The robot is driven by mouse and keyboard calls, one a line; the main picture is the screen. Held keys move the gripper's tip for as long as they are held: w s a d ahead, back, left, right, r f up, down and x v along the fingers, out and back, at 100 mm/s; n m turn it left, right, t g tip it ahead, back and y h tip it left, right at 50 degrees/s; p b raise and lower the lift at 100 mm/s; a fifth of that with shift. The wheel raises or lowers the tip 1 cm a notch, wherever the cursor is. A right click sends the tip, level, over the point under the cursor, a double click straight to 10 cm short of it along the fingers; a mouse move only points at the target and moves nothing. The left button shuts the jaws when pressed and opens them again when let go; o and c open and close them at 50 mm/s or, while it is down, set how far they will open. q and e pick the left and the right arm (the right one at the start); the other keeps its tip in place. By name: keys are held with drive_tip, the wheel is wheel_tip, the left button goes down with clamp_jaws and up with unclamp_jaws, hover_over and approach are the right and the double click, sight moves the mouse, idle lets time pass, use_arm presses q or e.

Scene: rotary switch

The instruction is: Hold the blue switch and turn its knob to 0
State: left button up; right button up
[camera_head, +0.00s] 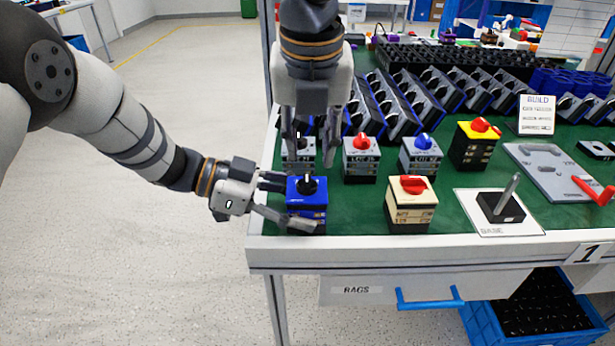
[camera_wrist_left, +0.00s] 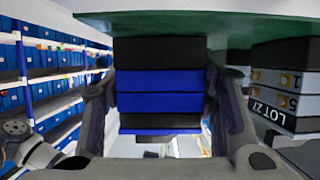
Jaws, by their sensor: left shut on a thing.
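The blue switch (camera_head: 306,211) stands upright near the table's left front corner, with a black knob (camera_head: 308,186) on top. My left gripper (camera_head: 290,205) is shut on it from the left, one finger in front and one behind. In the left wrist view the blue and black layered body (camera_wrist_left: 160,100) sits between the fingers. My right gripper (camera_head: 310,155) points down just above and behind the knob in the picture. Its fingers are apart, with nothing seen held between them. I cannot tell whether they touch the knob. The dial marking is not legible.
A grey switch (camera_head: 298,158) stands behind the blue one, partly hidden by my right gripper. Red-knobbed (camera_head: 361,160), blue-knobbed (camera_head: 421,158) and cream (camera_head: 411,208) switches stand to the right. Racks of grey switches fill the back. Green tabletop (camera_head: 350,218) is clear between blue and cream switches.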

use_arm(q)
drive_tip(key=o, duration=1.2)
drive_tip(key=shift+o, duration=0.2)
drive_tip(key=v, duration=1.2)
